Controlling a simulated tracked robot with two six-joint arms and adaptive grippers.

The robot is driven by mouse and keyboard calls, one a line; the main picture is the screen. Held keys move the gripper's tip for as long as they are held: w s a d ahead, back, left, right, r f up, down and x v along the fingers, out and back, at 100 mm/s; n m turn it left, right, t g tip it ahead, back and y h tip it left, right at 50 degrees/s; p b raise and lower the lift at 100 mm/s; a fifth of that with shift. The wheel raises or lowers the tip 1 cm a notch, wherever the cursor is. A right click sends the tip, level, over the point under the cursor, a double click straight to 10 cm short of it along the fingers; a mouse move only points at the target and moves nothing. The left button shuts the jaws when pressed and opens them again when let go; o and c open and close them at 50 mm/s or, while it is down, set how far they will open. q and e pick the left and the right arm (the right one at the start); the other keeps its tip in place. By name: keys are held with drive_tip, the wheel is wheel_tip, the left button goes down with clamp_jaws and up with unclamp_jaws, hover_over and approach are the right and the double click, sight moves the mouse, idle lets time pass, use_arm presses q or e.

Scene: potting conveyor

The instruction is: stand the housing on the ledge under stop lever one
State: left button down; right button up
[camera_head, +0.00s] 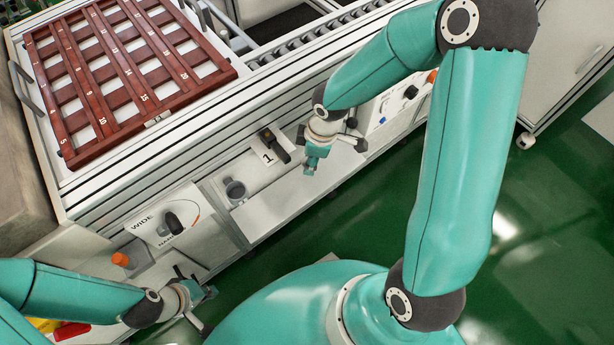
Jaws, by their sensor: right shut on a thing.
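My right gripper (328,142) is shut just right of stop lever one, above the pale ledge (277,204). What it grips is mostly hidden; a small blue-grey block (313,157) shows at its front, and I cannot tell whether this is the housing or part of the gripper. Stop lever one (274,142) is a black lever on a pale plate marked 1, on the conveyor's front. A grey round cup-like piece (235,189) is at the ledge's left end, lower left of the lever. My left gripper (201,304) is at lower left, fingers apart, nothing visible between them.
A brown slatted tray (120,125) with numbered slots lies on the conveyor top. A WIDE/NARROW selector (172,220) and an orange button (120,259) are on the left front. Red and yellow items (70,329) lie at lower left. The ledge's middle looks clear.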

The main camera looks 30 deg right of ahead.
drive_tip(key=shift+f+b, duration=1.3)
drive_tip(key=shift+f, duration=1.75)
drive_tip(key=shift+f, duration=0.15)
drive_tip(key=o, duration=0.8)
drive_tip(key=shift+o, duration=0.2)
drive_tip(key=shift+r, duration=0.2)
